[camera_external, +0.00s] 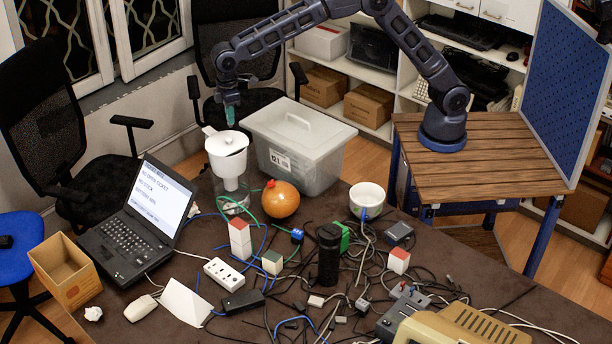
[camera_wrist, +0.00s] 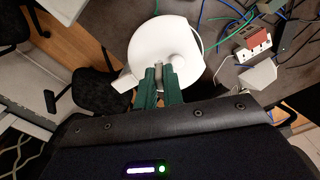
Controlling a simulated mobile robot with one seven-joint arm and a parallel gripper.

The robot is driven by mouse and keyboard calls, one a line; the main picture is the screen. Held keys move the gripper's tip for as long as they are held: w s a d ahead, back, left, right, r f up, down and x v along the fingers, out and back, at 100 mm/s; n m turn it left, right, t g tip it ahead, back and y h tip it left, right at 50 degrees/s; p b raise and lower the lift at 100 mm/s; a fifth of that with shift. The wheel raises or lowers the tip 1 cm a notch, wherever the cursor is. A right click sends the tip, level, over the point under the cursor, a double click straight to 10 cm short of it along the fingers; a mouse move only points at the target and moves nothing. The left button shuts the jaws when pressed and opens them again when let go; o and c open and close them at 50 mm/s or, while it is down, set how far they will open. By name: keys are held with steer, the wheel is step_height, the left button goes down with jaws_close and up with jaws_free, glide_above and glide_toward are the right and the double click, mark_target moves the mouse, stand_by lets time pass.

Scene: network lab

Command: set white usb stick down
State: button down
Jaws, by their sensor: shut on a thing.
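My gripper (camera_external: 231,112) hangs above the white-lidded pitcher (camera_external: 227,145), near the back left of the table. In the wrist view its green fingers (camera_wrist: 159,84) are shut on a small pale, greyish piece, the white usb stick (camera_wrist: 160,72). Only its end shows between the fingertips. The pitcher's round white lid (camera_wrist: 148,48) is behind it in that view. In the external view the stick is too small to make out, and a gap shows between fingertips and lid.
A lidded grey bin (camera_external: 300,150) stands right of the pitcher. An orange round pot (camera_external: 280,200), a white bowl (camera_external: 367,199) and a laptop (camera_external: 130,225) are near. Cables and small devices crowd the table's middle and right. Some bare dark tabletop shows at the front left.

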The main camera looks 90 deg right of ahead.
steer(key=w+d+f+m, duration=0.2)
steer(key=d+f, duration=0.3)
steer(key=d, duration=0.5)
steer(key=w+d+f+m, duration=0.1)
steer(key=d+f, duration=0.4)
steer(key=d, duration=0.6)
steer(key=shift+w+m, duration=0.4)
steer(key=shift+w, duration=0.15)
steer(key=shift+d, duration=0.1)
